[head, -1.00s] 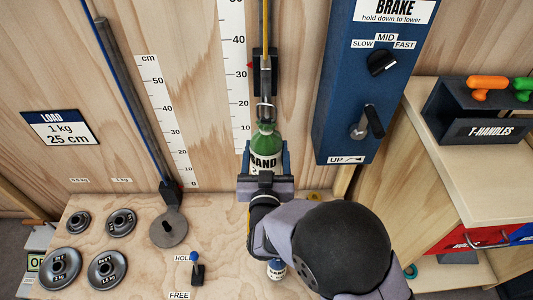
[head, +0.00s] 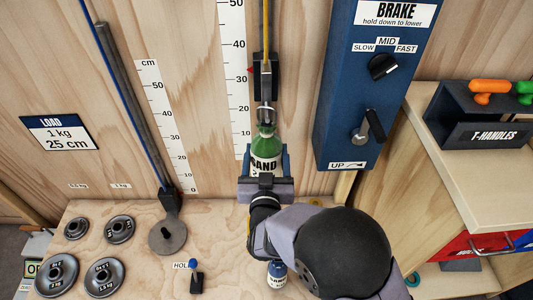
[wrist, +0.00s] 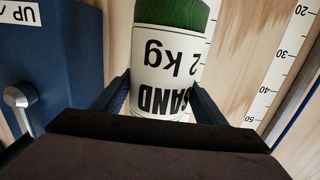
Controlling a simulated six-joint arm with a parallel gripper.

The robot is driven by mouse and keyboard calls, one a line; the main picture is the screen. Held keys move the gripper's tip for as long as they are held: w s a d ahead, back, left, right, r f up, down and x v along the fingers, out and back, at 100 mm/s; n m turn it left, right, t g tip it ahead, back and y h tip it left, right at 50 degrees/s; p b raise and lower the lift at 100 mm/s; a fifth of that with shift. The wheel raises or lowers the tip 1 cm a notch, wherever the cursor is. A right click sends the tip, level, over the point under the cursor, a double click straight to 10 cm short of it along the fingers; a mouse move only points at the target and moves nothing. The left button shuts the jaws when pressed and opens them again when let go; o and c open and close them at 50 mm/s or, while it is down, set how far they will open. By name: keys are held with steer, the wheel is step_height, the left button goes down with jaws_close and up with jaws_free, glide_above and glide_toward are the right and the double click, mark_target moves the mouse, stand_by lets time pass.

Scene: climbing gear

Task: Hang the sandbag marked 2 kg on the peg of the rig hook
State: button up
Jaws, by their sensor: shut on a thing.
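The sandbag marked 2 kg (head: 265,146) is green with a white label reading SAND. It is upright between the fingers of my gripper (head: 266,172), in front of the wooden back panel. In the wrist view my gripper (wrist: 160,112) is shut around the label of the sandbag (wrist: 172,50), which reads "SAND 2 kg" upside down. The rig hook (head: 266,88) hangs on a yellow cord just above the bag. The bag's top ring (head: 265,114) is at the hook's lower end. I cannot tell whether the ring is on the peg.
The blue brake box (head: 365,85) stands close on the right, with a lever (head: 372,125). A blue sandbag (head: 277,274) is partly hidden below my arm. Several weight discs (head: 104,276) and a hanging disc (head: 168,236) are on the left. The T-handle rack (head: 482,128) is at far right.

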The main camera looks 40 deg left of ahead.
mark_target(266, 165)
steer(key=shift+a+r, duration=0.1)
steer(key=shift+r, duration=0.4)
steer(key=o, duration=2.1)
steer(key=shift+o, duration=0.2)
steer(key=shift+s+d+f, duration=0.1)
steer(key=shift+d+f, duration=0.15)
steer(key=shift+f, duration=0.5)
steer(key=shift+s+d+r, duration=0.2)
steer(key=shift+s+d, duration=0.1)
steer(key=shift+s, duration=0.15)
steer(key=shift+r+v, duration=0.15)
steer(key=shift+v, duration=1.35)
steer(key=shift+r+v, duration=0.15)
steer(key=shift+v, duration=1.35)
steer(key=shift+w, duration=0.1)
